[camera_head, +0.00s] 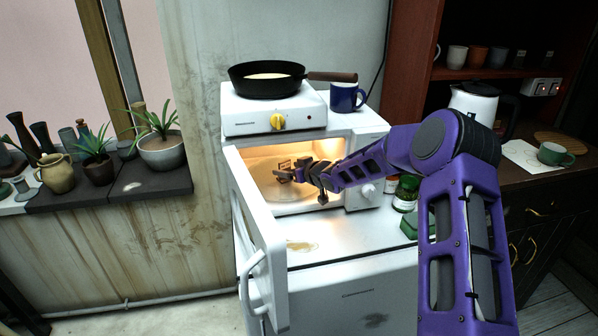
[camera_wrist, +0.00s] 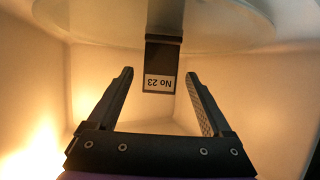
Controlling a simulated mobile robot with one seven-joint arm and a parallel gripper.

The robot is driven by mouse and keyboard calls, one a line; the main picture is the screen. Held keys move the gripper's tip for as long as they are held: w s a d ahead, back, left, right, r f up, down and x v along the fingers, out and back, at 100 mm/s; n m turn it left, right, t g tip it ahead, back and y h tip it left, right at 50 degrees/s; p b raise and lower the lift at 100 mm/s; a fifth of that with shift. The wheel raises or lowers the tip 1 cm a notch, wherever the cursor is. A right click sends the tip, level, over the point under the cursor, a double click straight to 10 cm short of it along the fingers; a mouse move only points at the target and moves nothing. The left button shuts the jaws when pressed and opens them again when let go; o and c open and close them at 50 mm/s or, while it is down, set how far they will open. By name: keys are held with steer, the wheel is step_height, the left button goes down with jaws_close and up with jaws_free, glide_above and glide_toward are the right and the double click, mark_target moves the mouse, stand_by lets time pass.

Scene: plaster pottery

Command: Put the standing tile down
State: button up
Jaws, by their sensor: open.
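The standing tile (camera_wrist: 160,67) is a narrow dark piece with a white label reading "No 23", which appears upside down in the wrist view. It is upright at the glass turntable (camera_wrist: 225,30) inside the lit microwave (camera_head: 357,146). My gripper (camera_wrist: 159,74) is open, with one finger on each side of the tile in the picture and a visible gap on both sides. I cannot tell how far the tile is beyond the fingertips. In the head view my gripper (camera_head: 286,172) reaches into the microwave, and the tile is too small and covered to make out clearly.
The open microwave door (camera_head: 254,232) is at the left. A small white stove (camera_head: 245,116) with a black pan (camera_head: 267,80), and a blue mug (camera_head: 346,97), are on top. Jars (camera_head: 405,192) stand right of the microwave. The surface before it is mostly clear.

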steer(key=v, duration=0.6)
steer(key=shift+s+d, duration=0.1)
steer(key=shift+r, duration=0.1)
